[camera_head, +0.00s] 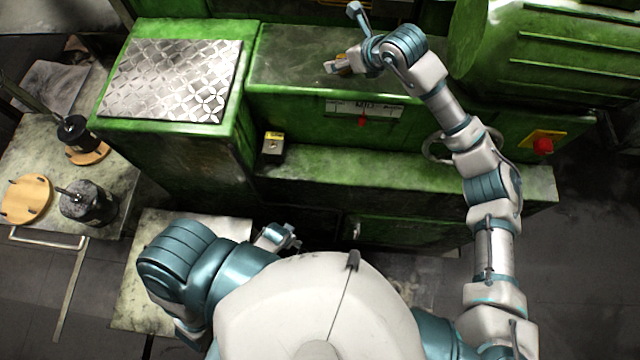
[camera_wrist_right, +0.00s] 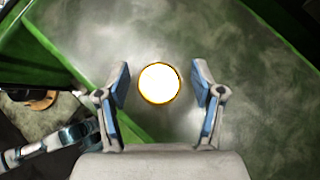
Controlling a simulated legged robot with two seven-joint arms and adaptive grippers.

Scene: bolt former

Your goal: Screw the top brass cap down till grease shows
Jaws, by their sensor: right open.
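The brass cap (camera_wrist_right: 159,83) shows in the right wrist view as a bright, washed-out disc with a thin golden rim, on the green machine top. In the head view a small brass-coloured bit of it (camera_head: 342,58) shows beside my right gripper (camera_head: 338,67). The right gripper is open. In the wrist view its blue-padded fingers (camera_wrist_right: 163,98) stand left and right of the cap, with a gap on each side. I cannot tell how far above it they are. No grease can be made out. My left gripper (camera_head: 290,238) is low near my body, away from the machine top; its jaws are unclear.
A diamond-plate panel (camera_head: 172,80) lies left on the green machine. A handwheel (camera_head: 440,148) and a red button on a yellow plate (camera_head: 542,145) are at right. A small yellow-topped box (camera_head: 272,146) stands on the lower ledge. A side table at left holds dark cylinders (camera_head: 88,203).

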